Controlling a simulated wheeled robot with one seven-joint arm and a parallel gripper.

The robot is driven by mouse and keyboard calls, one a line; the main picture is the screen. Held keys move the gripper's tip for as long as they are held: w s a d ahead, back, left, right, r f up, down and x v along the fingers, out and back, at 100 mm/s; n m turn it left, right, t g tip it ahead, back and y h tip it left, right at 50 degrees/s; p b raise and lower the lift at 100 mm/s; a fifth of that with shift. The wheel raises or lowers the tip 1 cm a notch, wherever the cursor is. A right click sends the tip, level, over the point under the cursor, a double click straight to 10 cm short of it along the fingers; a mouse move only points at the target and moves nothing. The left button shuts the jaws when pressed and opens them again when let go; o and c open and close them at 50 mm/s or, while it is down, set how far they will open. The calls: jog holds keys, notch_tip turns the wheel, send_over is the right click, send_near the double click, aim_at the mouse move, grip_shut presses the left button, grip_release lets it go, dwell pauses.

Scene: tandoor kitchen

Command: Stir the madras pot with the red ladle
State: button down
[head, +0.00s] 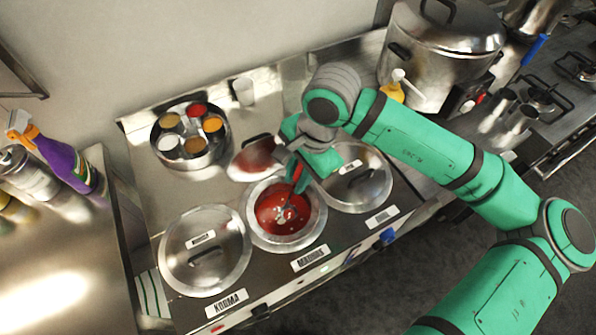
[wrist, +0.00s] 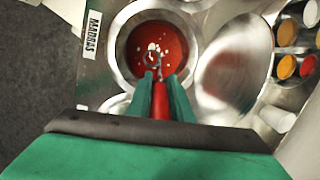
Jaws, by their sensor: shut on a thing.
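The madras pot (head: 262,230) is the open middle well, with red sauce (head: 275,214) in it and its MADRAS label (head: 310,257) in front. In the wrist view the sauce (wrist: 172,45) has pale bits on its surface. My gripper (head: 300,168) is above the pot's far right rim, shut on the red ladle (head: 297,174). The ladle's red handle (wrist: 159,100) is between my fingers in the wrist view. Its metal end reaches down to the sauce; how deep it sits I cannot tell.
A lidded pot (head: 205,250) labelled KORMA is to the left, another lidded pot (head: 358,180) to the right. A loose lid (head: 253,158) lies behind the madras pot. A round spice tin (head: 190,165) and a white cup (head: 243,91) stand farther back.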

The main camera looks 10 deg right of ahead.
aim_at(292, 191)
jog(key=shift+x, duration=2.95)
jog(key=shift+s+d, duration=0.1)
